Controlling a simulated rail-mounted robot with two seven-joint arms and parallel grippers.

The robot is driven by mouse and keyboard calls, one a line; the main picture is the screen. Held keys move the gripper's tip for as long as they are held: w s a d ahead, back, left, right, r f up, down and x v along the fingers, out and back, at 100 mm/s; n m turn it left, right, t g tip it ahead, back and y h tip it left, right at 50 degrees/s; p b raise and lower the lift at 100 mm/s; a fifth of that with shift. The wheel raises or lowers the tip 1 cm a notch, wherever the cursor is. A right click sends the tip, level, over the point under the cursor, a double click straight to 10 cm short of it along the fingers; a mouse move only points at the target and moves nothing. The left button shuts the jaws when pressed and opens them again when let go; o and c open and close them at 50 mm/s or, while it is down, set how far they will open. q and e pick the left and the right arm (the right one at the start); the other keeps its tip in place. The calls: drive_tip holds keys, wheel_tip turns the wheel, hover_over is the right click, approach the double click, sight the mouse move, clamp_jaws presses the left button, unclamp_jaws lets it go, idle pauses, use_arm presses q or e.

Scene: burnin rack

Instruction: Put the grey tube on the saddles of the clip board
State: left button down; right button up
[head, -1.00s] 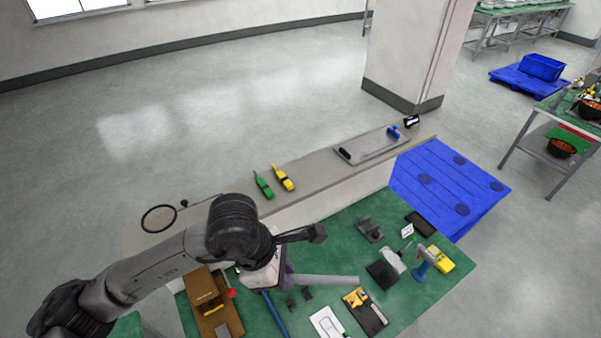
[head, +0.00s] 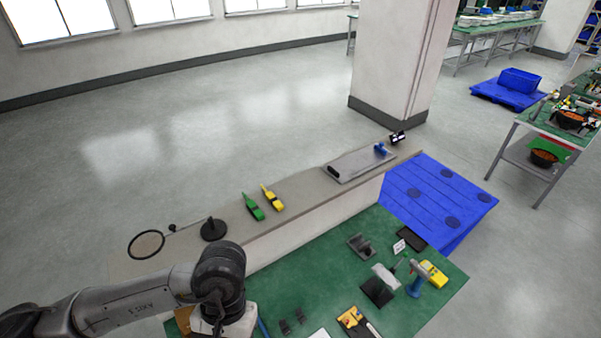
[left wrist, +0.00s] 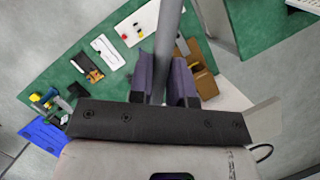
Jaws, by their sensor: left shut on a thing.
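The grey tube (left wrist: 170,35) shows in the left wrist view, running from between my jaws out past the top edge. My left gripper (left wrist: 162,80) is shut on it, with a purple pad on each side of the tube. In the head view my left wrist is at the bottom edge; its fingers and the tube are out of sight. Two small dark saddle-like clips (head: 292,321) stand on the green table right of my wrist. I cannot tell whether they belong to the clip board. My right gripper is not in view.
The green table (head: 320,272) holds a grey notched block (head: 360,246), a black stand (head: 378,291), a blue-handled tool (head: 416,281) and a yellow device (head: 433,274). A raised ledge (head: 290,208) with green and yellow tools runs behind. A brown box (left wrist: 203,82) is near my jaws.

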use_arm(q)
drive_tip(key=w+a+r+n, duration=0.1)
drive_tip(key=w+a, duration=0.1)
drive_tip(key=a, duration=0.5)
drive_tip(key=shift+a+r+h, duration=0.2)
drive_tip(key=shift+r+h, duration=0.1)
drive_tip(key=shift+r, duration=0.1)
